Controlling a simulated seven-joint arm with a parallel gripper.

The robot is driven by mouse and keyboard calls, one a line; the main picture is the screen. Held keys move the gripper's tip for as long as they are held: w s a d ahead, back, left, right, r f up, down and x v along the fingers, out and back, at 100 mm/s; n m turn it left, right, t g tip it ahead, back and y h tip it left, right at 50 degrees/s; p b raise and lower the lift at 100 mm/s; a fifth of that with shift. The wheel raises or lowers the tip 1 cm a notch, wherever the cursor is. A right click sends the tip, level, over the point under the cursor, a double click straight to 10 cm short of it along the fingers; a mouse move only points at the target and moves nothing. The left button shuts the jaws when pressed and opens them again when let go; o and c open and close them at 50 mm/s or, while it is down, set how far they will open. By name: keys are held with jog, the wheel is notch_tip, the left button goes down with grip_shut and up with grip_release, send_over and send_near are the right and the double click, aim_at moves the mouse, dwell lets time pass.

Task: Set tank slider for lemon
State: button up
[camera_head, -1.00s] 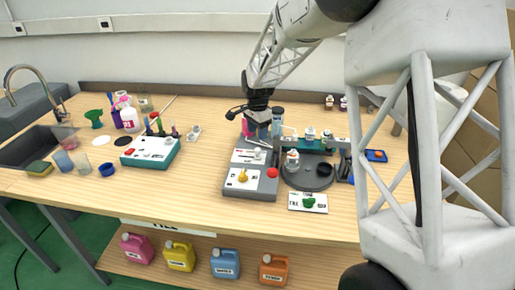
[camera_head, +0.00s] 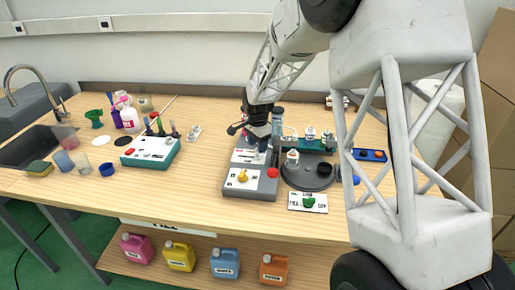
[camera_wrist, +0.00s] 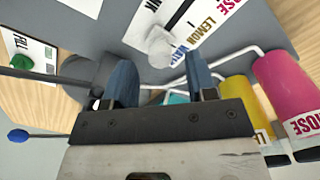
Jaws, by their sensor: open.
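The tank slider is a small white knob (camera_wrist: 160,48) on the grey dispenser panel, in the wrist view. Its printed label (camera_wrist: 200,30) reads LEMON, with WATER and ROSE beside it. My gripper (camera_wrist: 160,70) is open, its two blue-grey fingers apart on either side of the knob's line, with no visible contact. Its exact height over the knob is hard to judge. In the head view, my gripper (camera_head: 259,144) is low over the back part of the grey dispenser (camera_head: 262,190), partly hiding the slider area. A pink ROSE tank (camera_wrist: 285,88) and a yellow tank (camera_wrist: 238,92) stand beside the panel.
The dispenser also has a yellow knob (camera_head: 242,177) and a red button (camera_head: 272,173). Right of it are a dark round turntable (camera_head: 309,183) and a FILL card with a green knob (camera_head: 308,202). A teal box (camera_head: 150,152) stands left, with clear wood between.

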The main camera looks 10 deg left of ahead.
jog(key=shift+f, duration=1)
jog(key=shift+c, duration=0.2)
grip_shut()
